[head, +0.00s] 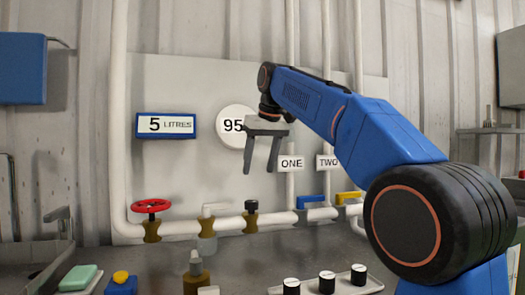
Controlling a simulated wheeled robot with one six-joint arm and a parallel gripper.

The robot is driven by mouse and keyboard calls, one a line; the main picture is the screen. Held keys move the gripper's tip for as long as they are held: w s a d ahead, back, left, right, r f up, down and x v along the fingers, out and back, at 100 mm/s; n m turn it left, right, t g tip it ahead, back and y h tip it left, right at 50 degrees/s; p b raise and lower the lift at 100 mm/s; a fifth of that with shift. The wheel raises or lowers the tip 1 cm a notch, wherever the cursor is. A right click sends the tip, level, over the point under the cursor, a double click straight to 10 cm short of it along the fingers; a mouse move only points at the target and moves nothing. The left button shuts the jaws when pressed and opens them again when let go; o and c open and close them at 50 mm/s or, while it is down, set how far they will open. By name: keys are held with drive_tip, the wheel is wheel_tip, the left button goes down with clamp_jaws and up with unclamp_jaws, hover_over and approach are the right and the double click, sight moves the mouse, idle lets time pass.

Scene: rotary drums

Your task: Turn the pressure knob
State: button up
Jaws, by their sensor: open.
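A black knob (251,206) sits on a brass valve body in the white pipe, below a round white dial (232,126) that reads 95. It looks like the pressure knob, though no label on it can be read. My gripper (259,171) hangs with its fingers pointing down, open and empty. In the picture it is just above the black knob, with a gap between fingertips and knob. How far apart they are in depth I cannot tell. The gripper covers the right part of the dial.
Along the pipe are a red handwheel (151,206), a white tap (208,212), a blue lever (311,200) and a yellow lever (349,197). A spray bottle (196,275) and a tray (345,290) with black drums stand in front. A "5 LITRES" sign (166,125) hangs left.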

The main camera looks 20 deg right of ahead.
drive_tip(key=shift+v, duration=2.45)
